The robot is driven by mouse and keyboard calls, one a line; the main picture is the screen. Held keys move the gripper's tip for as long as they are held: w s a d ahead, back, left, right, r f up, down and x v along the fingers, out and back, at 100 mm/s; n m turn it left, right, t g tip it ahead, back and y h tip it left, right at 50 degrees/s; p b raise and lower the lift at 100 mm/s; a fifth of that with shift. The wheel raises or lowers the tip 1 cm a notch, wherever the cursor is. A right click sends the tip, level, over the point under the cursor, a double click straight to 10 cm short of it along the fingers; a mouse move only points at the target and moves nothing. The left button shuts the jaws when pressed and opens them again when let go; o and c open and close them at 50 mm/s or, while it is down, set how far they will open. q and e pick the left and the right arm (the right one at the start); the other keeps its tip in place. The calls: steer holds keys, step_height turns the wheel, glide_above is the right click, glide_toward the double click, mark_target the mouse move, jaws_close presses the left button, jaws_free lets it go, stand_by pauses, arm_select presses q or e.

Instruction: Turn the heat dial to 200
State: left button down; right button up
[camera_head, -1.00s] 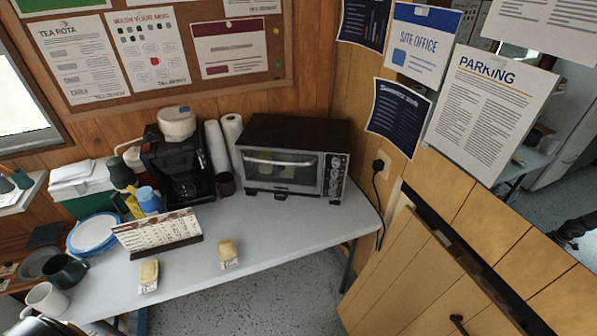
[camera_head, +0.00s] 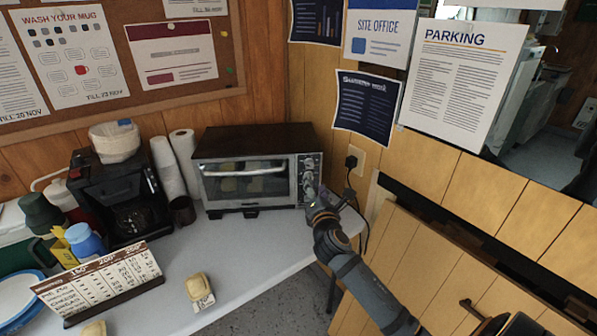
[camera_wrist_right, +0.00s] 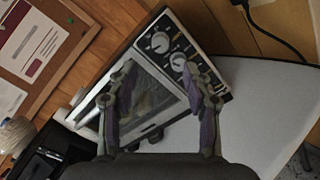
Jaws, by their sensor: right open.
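The toaster oven (camera_head: 258,138) stands at the back of the table, with its glass door shut. Its control panel on the right side carries a column of round dials, the top dial (camera_head: 309,163) among them. In the right wrist view the top dial (camera_wrist_right: 160,42) and a second dial (camera_wrist_right: 178,62) show; I cannot read their markings or tell which is the heat dial. My right gripper (camera_head: 320,203) is in front of the panel's lower right, partly hiding it. In the wrist view its fingers (camera_wrist_right: 159,68) are spread with nothing between them. My left gripper is out of view.
A coffee machine (camera_head: 115,195) and paper rolls (camera_head: 178,165) stand left of the oven. A printed card stand (camera_head: 100,285) and a yellow item (camera_head: 199,287) are on the table (camera_head: 245,255). A wall socket with cable (camera_head: 352,162) is right of the oven.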

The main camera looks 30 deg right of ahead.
mark_target(310, 166)
steer(key=x, duration=0.9)
steer(key=shift+w+d+f, duration=0.1)
steer(key=shift+w, duration=0.3)
jaws_close()
